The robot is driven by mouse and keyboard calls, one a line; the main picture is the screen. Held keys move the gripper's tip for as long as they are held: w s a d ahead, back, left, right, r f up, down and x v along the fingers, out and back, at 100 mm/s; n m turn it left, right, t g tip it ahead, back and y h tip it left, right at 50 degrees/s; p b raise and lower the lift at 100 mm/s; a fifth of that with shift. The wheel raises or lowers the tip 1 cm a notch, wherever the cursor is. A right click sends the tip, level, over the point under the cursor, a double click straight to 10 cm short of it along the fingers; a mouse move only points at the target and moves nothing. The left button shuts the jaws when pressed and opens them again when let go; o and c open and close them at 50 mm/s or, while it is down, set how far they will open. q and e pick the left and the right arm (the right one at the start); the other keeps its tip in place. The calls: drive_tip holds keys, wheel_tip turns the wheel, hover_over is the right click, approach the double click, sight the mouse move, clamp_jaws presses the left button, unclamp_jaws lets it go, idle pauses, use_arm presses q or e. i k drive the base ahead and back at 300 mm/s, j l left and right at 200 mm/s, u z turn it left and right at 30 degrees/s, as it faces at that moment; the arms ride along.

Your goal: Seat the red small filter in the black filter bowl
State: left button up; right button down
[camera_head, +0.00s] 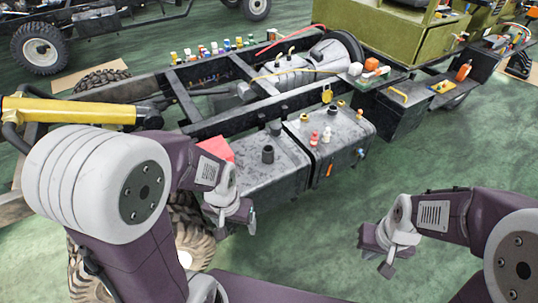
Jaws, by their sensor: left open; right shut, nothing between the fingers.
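Two small red-and-white pieces stand on the right-hand grey tank; the red one (326,136) may be the small filter, but I cannot tell for sure. My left gripper (243,217) is open and empty in front of the left tank's near side, below and left of the black cylinder. My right gripper (386,258) is shut and empty over the green floor, right of the tanks and apart from them.
The left tank (276,185) and right tank (345,150) are fixed beside a black chassis frame (185,95). A red block (217,148) is partly hidden behind my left arm. Several small coloured pieces line the frame's far rail. Green floor (450,140) is clear at right.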

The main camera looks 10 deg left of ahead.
sight(267, 150)
drive_tip(key=i+l+u, duration=0.25)
drive_tip(key=i+l, duration=0.15)
drive_tip(key=i, duration=0.2)
drive_tip(key=i+l+u, duration=0.2)
drive_tip(key=i+l, duration=0.25)
drive_tip(key=i+l+u, duration=0.25)
drive_tip(key=i+l, duration=0.35)
drive_tip(key=i+l+u, duration=0.25)
drive_tip(key=i+l, duration=0.15)
drive_tip(key=l, duration=0.25)
